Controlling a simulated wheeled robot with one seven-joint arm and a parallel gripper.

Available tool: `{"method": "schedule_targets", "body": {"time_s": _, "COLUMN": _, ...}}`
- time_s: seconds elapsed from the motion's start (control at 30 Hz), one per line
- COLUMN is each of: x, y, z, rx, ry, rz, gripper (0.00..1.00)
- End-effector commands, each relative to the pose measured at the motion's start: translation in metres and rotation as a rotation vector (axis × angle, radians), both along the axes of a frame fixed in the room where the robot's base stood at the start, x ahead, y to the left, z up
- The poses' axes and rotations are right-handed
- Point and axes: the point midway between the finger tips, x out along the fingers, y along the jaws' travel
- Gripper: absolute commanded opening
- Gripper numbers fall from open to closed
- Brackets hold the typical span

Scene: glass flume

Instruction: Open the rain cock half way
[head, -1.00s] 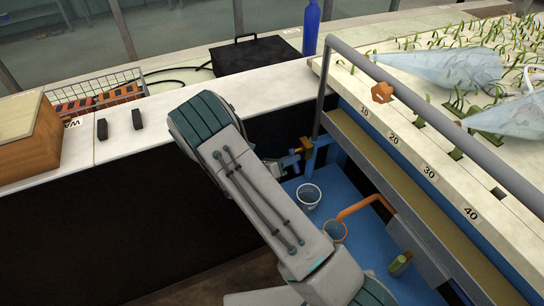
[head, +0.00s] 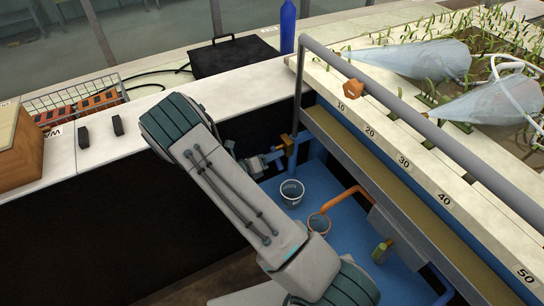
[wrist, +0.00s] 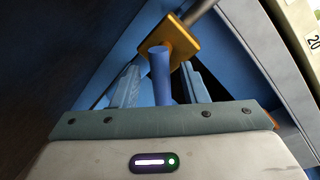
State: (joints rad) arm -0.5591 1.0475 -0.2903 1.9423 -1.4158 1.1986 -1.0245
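The rain cock has a brass-coloured body (wrist: 170,42) on a grey pipe, with a blue lever (wrist: 160,75) pointing back toward my wrist camera. In the head view the cock (head: 290,147) is small, low beside the flume's end post. My gripper (wrist: 160,88) is open, with one finger on each side of the lever. Gaps show between the lever and both fingers, so it is not gripped. In the head view my gripper (head: 268,160) is just left of the cock and partly hidden by my arm. The lever's exact angle is hard to tell there.
A grey rail (head: 420,125) and the flume's numbered edge (head: 405,163) run close on the right. A clear bucket (head: 291,193) and an orange pipe (head: 345,198) are below. A white counter (head: 235,88) with a black case (head: 235,55) lies behind my arm.

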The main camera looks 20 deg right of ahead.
Motion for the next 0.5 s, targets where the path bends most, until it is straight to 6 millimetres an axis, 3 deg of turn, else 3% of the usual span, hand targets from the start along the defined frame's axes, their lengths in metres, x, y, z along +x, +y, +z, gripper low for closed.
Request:
{"method": "schedule_targets", "body": {"time_s": 0.27, "x": -0.002, "y": 0.002, "z": -0.001, "rx": 0.001, "ry": 0.003, "rz": -0.001, "gripper": 0.4}}
{"method": "schedule_targets", "body": {"time_s": 0.5, "x": -0.012, "y": 0.037, "z": 0.003, "rx": 0.003, "ry": 0.001, "rz": 0.004, "gripper": 0.4}}
